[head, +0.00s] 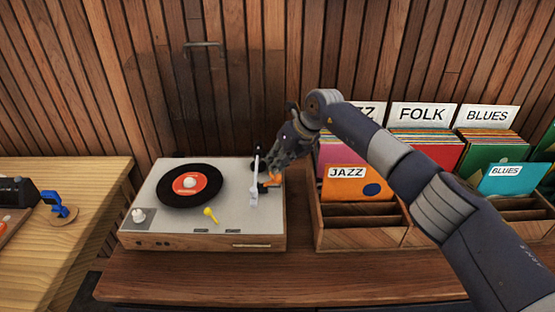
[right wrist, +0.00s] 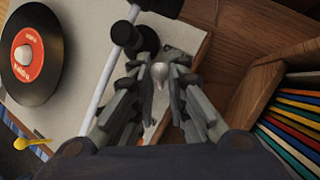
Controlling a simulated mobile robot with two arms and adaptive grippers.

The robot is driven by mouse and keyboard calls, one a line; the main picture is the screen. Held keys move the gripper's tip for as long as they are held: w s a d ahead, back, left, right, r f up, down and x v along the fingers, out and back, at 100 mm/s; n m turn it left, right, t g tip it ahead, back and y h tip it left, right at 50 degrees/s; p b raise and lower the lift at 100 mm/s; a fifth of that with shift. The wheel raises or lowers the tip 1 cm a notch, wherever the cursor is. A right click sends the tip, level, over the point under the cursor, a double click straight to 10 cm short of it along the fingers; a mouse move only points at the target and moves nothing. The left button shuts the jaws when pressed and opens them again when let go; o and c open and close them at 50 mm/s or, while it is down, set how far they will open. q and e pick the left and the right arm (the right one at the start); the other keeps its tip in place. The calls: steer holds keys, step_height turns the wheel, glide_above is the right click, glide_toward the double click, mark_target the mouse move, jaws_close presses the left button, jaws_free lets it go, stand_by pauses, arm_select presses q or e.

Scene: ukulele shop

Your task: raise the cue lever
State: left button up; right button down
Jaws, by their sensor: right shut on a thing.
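The record player (head: 230,222) stands on the wooden counter, with a black record (head: 175,190) with a red label on its platter. The white tonearm (head: 256,178) lies along the right side of the deck; it also shows in the right wrist view (right wrist: 108,80). My right gripper (head: 276,164) is over the deck's right edge, just right of the tonearm. In the right wrist view its fingers (right wrist: 158,85) are closed around a small pale-tipped piece, which looks like the cue lever (right wrist: 160,73). The fingers hide most of it. My left gripper is not in view.
A yellow-knobbed lever (head: 210,214) sits at the deck's front. A wooden record crate (head: 360,238) with JAZZ, FOLK and BLUES dividers stands close right of the player. A lighter table (head: 75,255) is at the left. The counter's front strip is clear.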

stand_by(0.4)
steer(key=c, duration=1.8)
jaws_free()
steer(key=v, duration=1.2)
steer(key=shift+w+d+r, duration=0.1)
steer(key=shift+w+r, duration=0.05)
